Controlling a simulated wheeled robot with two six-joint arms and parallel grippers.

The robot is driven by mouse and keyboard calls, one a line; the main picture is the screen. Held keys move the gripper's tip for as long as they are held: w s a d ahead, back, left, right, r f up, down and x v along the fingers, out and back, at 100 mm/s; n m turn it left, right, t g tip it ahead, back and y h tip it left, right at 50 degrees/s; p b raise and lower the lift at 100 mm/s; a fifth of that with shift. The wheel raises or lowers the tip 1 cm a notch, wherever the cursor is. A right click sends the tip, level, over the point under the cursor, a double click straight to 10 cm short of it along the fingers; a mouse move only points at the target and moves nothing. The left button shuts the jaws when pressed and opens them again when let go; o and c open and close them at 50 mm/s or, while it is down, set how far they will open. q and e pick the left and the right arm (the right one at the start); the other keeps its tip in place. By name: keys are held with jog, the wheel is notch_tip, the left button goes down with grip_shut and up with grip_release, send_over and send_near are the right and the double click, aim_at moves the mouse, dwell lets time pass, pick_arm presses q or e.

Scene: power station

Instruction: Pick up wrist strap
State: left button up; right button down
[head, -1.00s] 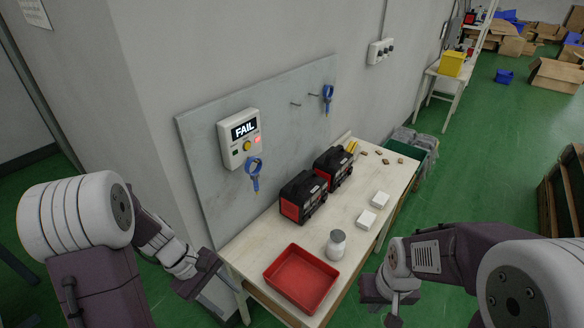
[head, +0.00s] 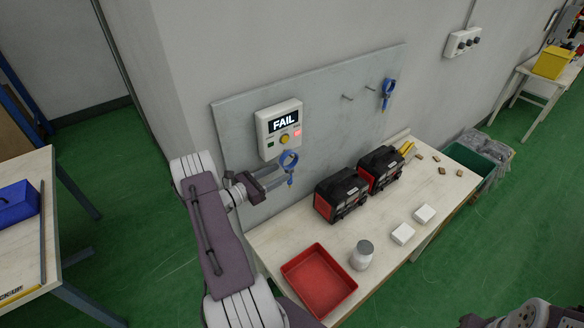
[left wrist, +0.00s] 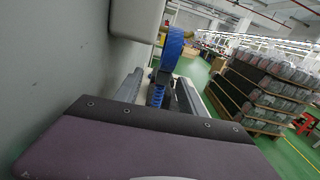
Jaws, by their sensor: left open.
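A blue wrist strap (head: 289,160) hangs below the front of a white tester box with a FAIL display (head: 280,128) on the grey wall board. A second blue strap (head: 388,90) hangs from the board further right. My left gripper (head: 277,178) is open at the lower part of the nearer strap, its fingers pointing right. In the left wrist view the strap's blue loop (left wrist: 174,46) rises beyond the fingertips, and its darker lower part shows between the two open fingers of the gripper (left wrist: 160,90). I cannot tell whether they touch it. My right gripper is out of view.
Below the board a workbench (head: 395,255) holds a red tray (head: 320,280), a white jar (head: 362,254), two black-and-red cases (head: 341,194) and two white boxes (head: 403,233). Another table (head: 30,225) with a blue box stands at the left.

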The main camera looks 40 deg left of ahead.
aim_at(286, 172)
pick_arm(q)
jog(key=p+x, duration=0.1)
jog(key=x, duration=0.1)
jog(key=p+x, duration=0.1)
jog(key=x, duration=0.1)
jog(key=shift+d, duration=0.35)
jog(key=shift+w+d+f, duration=0.1)
jog(key=shift+w+f, duration=0.15)
jog(key=shift+w, duration=0.25)
jog(key=shift+s+r, duration=0.1)
jog(key=shift+s, duration=0.05)
grip_shut()
